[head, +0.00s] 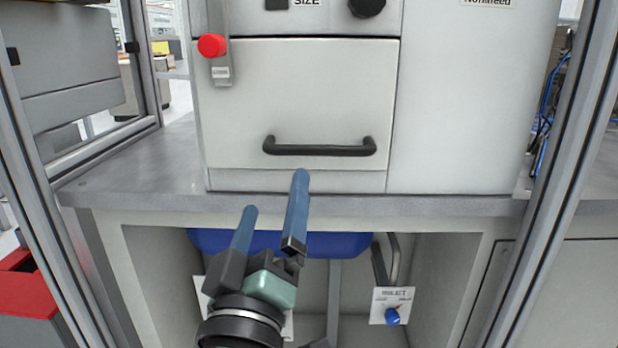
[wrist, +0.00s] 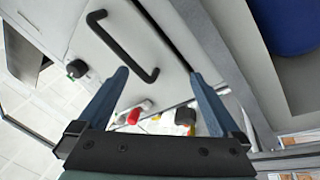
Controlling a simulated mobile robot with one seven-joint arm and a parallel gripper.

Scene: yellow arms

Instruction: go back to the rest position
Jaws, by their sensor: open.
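My gripper (head: 274,196) is open, its two blue fingers apart with nothing between them. In the head view it is in front of the bench edge, below the dark handle (head: 320,147) of a white drawer front. The drawer front (head: 300,95) looks closed. In the wrist view my gripper (wrist: 168,95) has both fingers spread, and the handle (wrist: 122,45) shows beyond the fingertips, apart from them as far as I can see.
A red knob (head: 212,45) is at the machine's upper left. A blue object (head: 340,244) sits under the bench (head: 450,206). A sign with a blue knob (head: 392,316) is at lower right. Metal frame posts (head: 560,190) stand at both sides.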

